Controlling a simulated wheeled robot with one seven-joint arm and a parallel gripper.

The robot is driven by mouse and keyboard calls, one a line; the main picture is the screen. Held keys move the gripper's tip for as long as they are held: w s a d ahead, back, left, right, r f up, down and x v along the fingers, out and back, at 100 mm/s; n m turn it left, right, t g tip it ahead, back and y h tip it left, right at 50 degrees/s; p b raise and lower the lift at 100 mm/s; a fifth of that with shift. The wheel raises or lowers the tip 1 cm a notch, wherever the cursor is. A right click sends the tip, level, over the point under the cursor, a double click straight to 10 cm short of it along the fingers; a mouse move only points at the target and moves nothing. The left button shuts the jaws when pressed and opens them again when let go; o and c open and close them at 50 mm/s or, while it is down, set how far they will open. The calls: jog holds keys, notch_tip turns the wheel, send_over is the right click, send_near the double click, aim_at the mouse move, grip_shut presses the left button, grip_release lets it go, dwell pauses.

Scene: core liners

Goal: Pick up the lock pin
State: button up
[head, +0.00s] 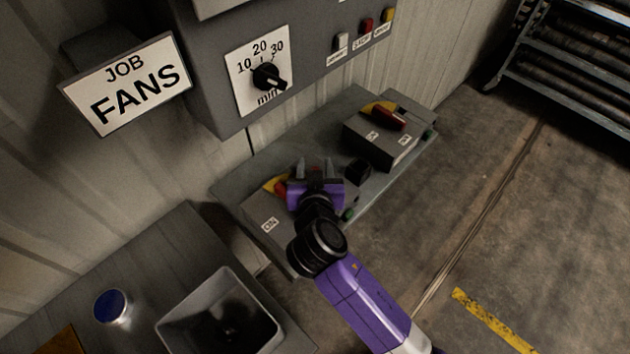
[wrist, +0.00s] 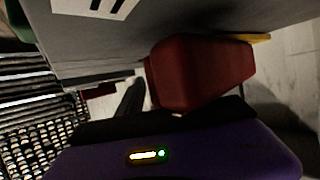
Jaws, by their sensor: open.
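My gripper (head: 314,170) is open over the near switch box (head: 268,226), the one marked ON, on the grey bench panel. A red rotary handle (head: 280,190) on a yellow plate sits at the box's far left, partly hidden by my gripper. In the wrist view the red handle (wrist: 200,72) is large and close in front of my gripper, with a dark finger to its left. I cannot tell whether they touch. I cannot make out a lock pin for certain in either view; one may be hidden behind my gripper.
A second switch box (head: 380,145) with a red handle (head: 388,118) stands further right. A small black block (head: 357,171) lies between the boxes. A grey bin (head: 166,325) and blue-topped cup (head: 111,305) are at lower left. A dial panel (head: 215,90) overhangs the bench.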

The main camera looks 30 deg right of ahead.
grip_shut()
jog(key=shift+r, duration=0.1)
